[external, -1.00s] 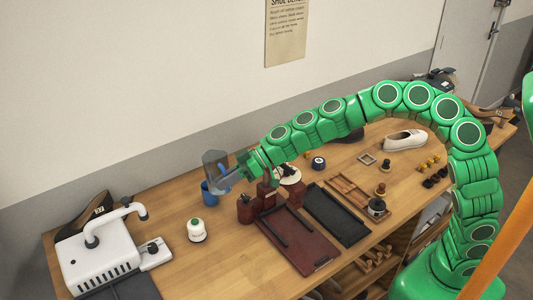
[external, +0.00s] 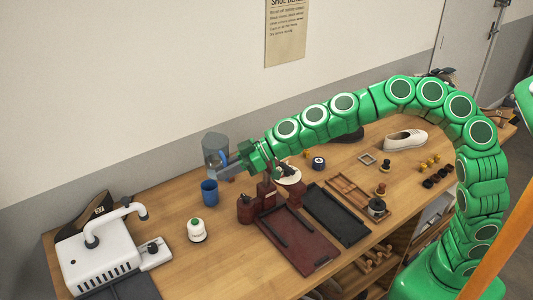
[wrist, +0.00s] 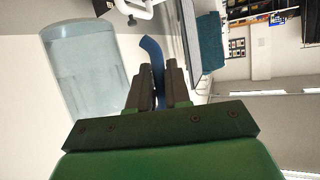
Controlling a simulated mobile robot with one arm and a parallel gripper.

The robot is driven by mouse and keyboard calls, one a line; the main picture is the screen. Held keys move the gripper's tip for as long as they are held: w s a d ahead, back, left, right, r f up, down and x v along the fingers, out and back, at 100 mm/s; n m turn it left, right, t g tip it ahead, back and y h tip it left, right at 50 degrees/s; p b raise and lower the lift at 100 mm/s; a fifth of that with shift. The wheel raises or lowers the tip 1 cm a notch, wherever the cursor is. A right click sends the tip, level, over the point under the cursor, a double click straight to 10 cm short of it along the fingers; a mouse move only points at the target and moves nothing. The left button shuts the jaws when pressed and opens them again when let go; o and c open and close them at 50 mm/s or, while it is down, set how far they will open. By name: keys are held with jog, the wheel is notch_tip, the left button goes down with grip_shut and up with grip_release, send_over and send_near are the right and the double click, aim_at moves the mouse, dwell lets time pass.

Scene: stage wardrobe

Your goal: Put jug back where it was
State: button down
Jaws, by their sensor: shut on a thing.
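The jug (external: 214,146) is clear and bluish with a blue handle. My gripper (external: 233,166) is shut on its handle and holds the jug above the far side of the bench, near the wall. In the wrist view the clear body of the jug (wrist: 85,65) lies left of my fingers, and the curved blue handle (wrist: 153,60) runs down between the fingertips (wrist: 160,85). A blue cup (external: 209,193) stands on the bench below the jug, apart from it in the picture.
Bare wood shows around the cup.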

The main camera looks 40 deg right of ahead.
jog(key=shift+r, duration=0.65)
jog(key=s+a+n+g, duration=0.1)
jog(key=s+a, duration=0.2)
jog(key=s, duration=0.4)
jog(key=s+a+n+g, duration=0.1)
jog(key=s+a, duration=0.3)
jog(key=s, duration=0.3)
jog(key=shift+y, duration=0.3)
jog(key=f, duration=2.7)
jog(key=shift+w+d, duration=0.3)
jog(key=shift+f, duration=0.15)
jog(key=c, duration=1.1)
grip_release()
